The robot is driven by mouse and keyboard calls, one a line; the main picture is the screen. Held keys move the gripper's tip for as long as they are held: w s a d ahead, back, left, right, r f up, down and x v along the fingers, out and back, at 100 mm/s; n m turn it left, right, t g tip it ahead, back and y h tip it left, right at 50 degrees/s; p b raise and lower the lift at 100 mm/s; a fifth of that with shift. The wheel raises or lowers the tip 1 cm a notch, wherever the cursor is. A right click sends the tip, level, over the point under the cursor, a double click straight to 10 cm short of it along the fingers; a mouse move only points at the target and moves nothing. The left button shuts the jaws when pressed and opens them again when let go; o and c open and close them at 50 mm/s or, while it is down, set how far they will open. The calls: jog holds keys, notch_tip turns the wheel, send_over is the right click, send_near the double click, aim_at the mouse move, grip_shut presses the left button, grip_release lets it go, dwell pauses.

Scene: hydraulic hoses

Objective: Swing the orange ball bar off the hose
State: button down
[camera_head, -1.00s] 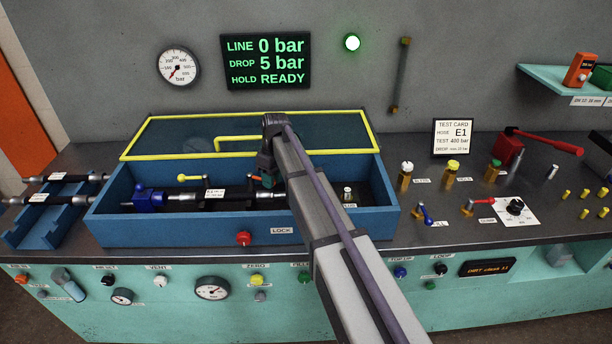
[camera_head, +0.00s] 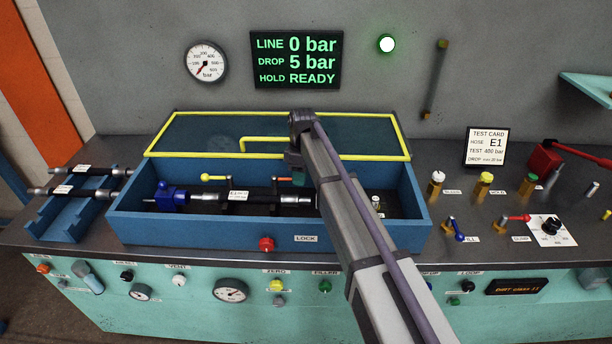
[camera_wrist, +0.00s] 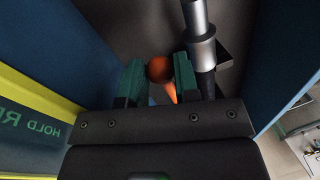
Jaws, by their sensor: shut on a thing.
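The orange ball bar (camera_wrist: 159,69) shows in the wrist view, its round ball between the two green fingers of my gripper (camera_wrist: 158,80). The gripper is shut on it. A bit of orange bar (camera_head: 284,180) also shows in the head view, beside my gripper (camera_head: 298,179). The black hose (camera_head: 243,197) lies lengthwise in the blue trough, and its silver end (camera_head: 295,199) is just below my gripper. In the wrist view the silver end fitting (camera_wrist: 201,50) is right of the ball. How the bar meets the hose is mostly hidden.
The blue trough's front wall (camera_head: 200,228) and its raised yellow-framed clear lid (camera_head: 190,135) surround my gripper. A blue clamp (camera_head: 174,197) and a yellow ball bar (camera_head: 213,178) are on the left. Valves and small levers (camera_head: 455,232) stand right of the trough.

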jog(key=c, duration=0.9)
grip_release()
jog(key=shift+o, duration=0.2)
notch_tip(320, 180, up, 11)
jog(key=w+p, duration=0.2)
jog(key=p, duration=0.8)
jog(key=shift+d+f+p, duration=0.15)
jog(key=shift+p, duration=0.2)
jog(key=s+d+f+m+b, duration=0.1)
jog(key=s+d+m, duration=0.4)
jog(key=s, duration=0.4)
jog(key=s+d+f+m+t+b, duration=0.1)
jog(key=s+d+m, duration=0.4)
jog(key=s+d, duration=0.3)
jog(key=s+d+f+m+t+b, duration=0.1)
jog(key=s+d+m, duration=0.4)
jog(key=s, duration=0.6)
jog(key=shift+s+d+f+m, duration=0.35)
jog(key=shift+s+d+m, duration=0.05)
jog(key=shift+d, duration=0.85)
